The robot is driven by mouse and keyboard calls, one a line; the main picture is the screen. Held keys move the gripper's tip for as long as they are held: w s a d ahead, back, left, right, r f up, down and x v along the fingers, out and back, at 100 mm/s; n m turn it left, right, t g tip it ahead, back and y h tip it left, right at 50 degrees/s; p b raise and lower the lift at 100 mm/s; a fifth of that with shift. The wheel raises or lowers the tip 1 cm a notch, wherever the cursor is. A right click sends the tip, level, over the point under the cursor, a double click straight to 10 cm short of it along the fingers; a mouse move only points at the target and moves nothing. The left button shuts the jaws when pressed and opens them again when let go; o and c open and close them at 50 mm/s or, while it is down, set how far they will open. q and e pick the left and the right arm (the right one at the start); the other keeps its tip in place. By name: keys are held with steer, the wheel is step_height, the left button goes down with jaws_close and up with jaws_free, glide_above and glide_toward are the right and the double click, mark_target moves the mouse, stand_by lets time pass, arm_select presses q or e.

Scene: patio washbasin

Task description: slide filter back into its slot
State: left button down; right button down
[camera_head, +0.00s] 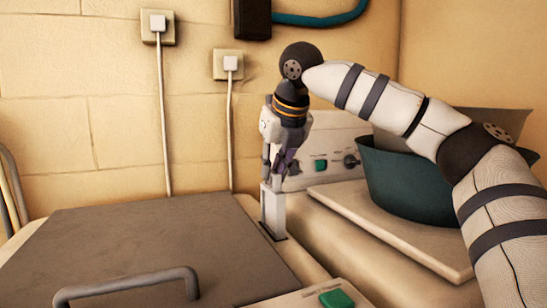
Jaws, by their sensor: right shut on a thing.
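The pale grey filter (273,210) stands upright at the right edge of the grey lid. Its lower end is in a narrow dark slot (283,238) in the cream top, and its upper part stands clear above. My right gripper (274,177) points down from above and is shut on the top of the filter. How deep the filter's lower end sits is hidden inside the slot. My left gripper is not in view.
A dark grey lid (130,250) with a bar handle (125,284) covers the left. A teal tub (400,185) sits on a pale board (400,230) at right, under my right arm. A panel with a green button (321,165) stands behind. Cables run down the wall.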

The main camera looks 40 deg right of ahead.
mark_target(273, 207)
steer(key=shift+f, duration=4.4)
steer(key=c, duration=1.5)
jaws_free()
steer(key=v, duration=1.2)
steer(key=shift+s+f, duration=0.1)
